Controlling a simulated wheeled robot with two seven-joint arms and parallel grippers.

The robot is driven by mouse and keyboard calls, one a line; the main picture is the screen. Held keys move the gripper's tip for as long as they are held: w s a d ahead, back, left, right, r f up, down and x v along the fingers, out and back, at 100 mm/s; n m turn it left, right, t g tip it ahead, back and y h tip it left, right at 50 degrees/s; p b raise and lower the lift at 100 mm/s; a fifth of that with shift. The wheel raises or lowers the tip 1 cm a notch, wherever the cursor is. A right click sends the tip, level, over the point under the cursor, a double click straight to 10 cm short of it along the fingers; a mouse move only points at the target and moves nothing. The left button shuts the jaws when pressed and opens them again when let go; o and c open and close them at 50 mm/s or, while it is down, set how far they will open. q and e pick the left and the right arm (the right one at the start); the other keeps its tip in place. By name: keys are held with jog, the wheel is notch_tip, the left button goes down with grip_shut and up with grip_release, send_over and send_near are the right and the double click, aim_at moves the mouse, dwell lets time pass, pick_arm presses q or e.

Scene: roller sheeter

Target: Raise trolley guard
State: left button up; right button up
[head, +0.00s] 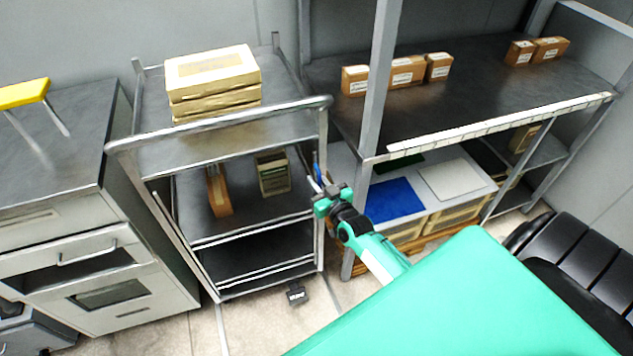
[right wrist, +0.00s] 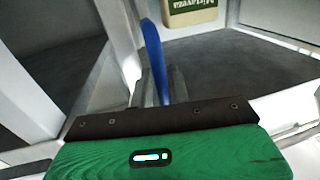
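The metal trolley (head: 130,160) stands left of centre with a tubular rail (head: 225,120) across its near top side. I cannot tell for sure which bar is the guard. A slim blue part (head: 317,171) is at the trolley's right post; in the right wrist view a blue strip (right wrist: 154,55) rises just ahead of the gripper. My right gripper (head: 318,186) is beside that post, close to the blue part. Its fingertips are small and partly hidden, so its opening and any contact are unclear. My left gripper is out of view.
Boxes (head: 212,75) are stacked on the trolley top, and more boxes (head: 273,172) stand on its middle shelf. A black pedal-like part (head: 296,293) is on the floor by the trolley. A cabinet (head: 60,210) is close at left; a rack (head: 375,90) is close at right.

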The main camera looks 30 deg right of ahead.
aim_at(315, 169)
jog(key=shift+a, duration=0.2)
grip_shut()
jog(key=shift+r+p, duration=0.55)
jog(key=shift+p, duration=0.05)
notch_tip(315, 169, up, 4)
jog(key=p, duration=0.4)
jog(key=shift+a+r, duration=0.1)
jog(key=shift+r, duration=0.1)
jog(key=shift+w, duration=0.1)
jog(key=o, duration=0.6)
grip_release()
jog(key=shift+a, duration=0.1)
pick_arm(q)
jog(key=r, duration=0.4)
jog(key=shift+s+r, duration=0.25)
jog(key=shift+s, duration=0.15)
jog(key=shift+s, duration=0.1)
pick_arm(e)
jog(key=shift+s, duration=0.2)
